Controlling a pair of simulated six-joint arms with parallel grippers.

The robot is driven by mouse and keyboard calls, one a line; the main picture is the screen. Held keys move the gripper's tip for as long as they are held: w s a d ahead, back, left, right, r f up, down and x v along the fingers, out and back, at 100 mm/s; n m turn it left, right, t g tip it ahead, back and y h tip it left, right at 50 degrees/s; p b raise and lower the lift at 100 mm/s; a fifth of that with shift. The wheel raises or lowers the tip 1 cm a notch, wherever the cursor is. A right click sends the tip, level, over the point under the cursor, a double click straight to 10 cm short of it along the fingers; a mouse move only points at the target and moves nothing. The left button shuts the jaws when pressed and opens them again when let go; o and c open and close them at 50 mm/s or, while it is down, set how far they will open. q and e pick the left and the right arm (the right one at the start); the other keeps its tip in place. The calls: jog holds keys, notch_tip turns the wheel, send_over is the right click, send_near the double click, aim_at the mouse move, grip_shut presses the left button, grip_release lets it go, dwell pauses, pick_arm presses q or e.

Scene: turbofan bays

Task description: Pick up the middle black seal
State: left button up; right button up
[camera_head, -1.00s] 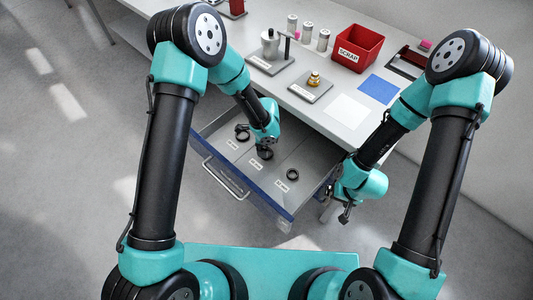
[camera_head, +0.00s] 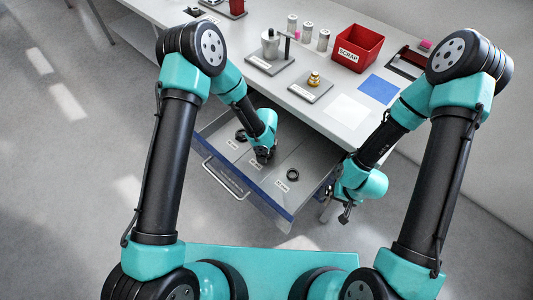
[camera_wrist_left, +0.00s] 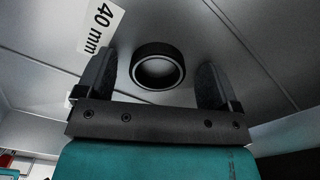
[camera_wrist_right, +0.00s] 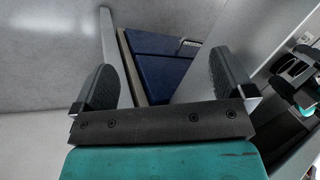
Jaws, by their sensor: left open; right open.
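The middle black seal (camera_wrist_left: 158,66) is a black ring lying on the grey drawer floor, near a white label reading "40 mm" (camera_wrist_left: 100,24) in the left wrist view. My left gripper (camera_wrist_left: 156,80) is open, with one finger on each side of the seal and a gap to both. In the head view my left gripper (camera_head: 263,155) is over the drawer's middle section and hides this seal. Another black seal (camera_head: 293,175) lies in the right section, and one (camera_head: 241,136) in the left section. My right gripper (camera_head: 346,212) is open and empty beside the drawer's right side.
The open drawer (camera_head: 232,184) has a blue front, a handle and low dividers. On the table behind stand a red scrap bin (camera_head: 358,47), a plate with a brass part (camera_head: 313,80), several metal cylinders, and white and blue squares (camera_head: 379,89).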

pick_arm(q)
jog(key=shift+c, duration=0.4)
jog(key=c, duration=0.9)
jog(key=shift+r, duration=0.1)
jog(key=shift+c, duration=0.2)
notch_tip(320, 180, up, 10)
dwell(0.4)
